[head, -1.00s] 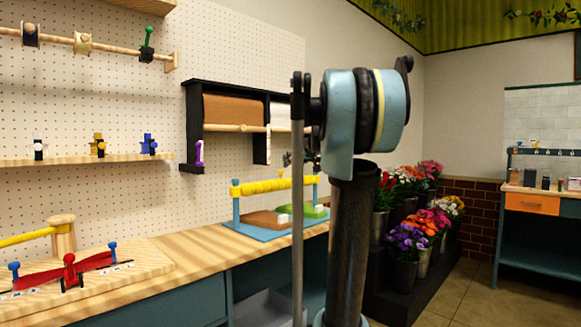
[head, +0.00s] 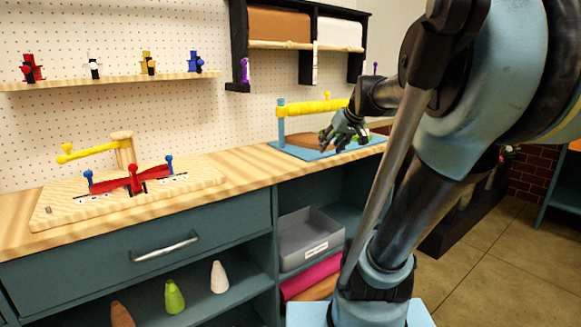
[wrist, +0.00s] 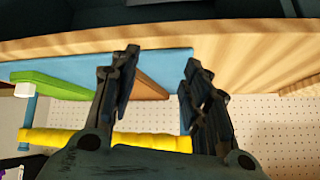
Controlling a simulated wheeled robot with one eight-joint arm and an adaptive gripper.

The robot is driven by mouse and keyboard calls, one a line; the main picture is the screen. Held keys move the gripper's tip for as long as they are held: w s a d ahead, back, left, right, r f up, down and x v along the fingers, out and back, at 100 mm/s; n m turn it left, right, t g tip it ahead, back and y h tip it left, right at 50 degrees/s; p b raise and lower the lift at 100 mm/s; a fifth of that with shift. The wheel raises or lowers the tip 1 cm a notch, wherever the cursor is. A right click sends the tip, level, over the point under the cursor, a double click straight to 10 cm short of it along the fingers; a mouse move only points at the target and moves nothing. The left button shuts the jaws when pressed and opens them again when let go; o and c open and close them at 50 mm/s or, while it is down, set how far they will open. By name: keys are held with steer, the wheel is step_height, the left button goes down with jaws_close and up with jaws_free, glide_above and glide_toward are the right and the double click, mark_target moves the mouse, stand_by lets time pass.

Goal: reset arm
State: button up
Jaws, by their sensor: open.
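My gripper (head: 346,130) is at the end of my arm, over the blue board with the yellow bar on the bench. In the wrist view its two dark fingers (wrist: 155,95) stand apart with nothing held between them. The blue board (wrist: 165,60) lies beyond the fingers there, with a green piece (wrist: 62,88) and a brown piece (wrist: 150,88) on it. The yellow bar (wrist: 60,137) crosses behind the finger bases. My arm reaches across the right side of the head view and hides part of the bench.
A wooden board (head: 60,212) with red levers (head: 136,181) and a yellow arm (head: 88,152) sits on the bench at left. A grey bin (head: 310,240) stands on the open shelf below. A shelf (head: 110,82) with coloured clips runs along the pegboard.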

steer(key=s+d+f+m+g+h, duration=0.1)
steer(key=s+d+f+g+h, duration=0.1)
steer(key=s+f, duration=0.9)
steer(key=s+d+f+m+g+h, duration=0.1)
steer(key=s+d+f+m+g, duration=0.1)
steer(key=s+f, duration=0.9)
steer(key=shift+s+d+g+h, duration=0.3)
steer(key=shift+s+g+h, duration=0.15)
steer(key=shift+s, duration=0.55)
steer(key=shift+w+f, duration=0.1)
steer(key=shift+f, duration=0.05)
steer(key=shift+w+f, duration=0.15)
steer(key=shift+w, duration=0.2)
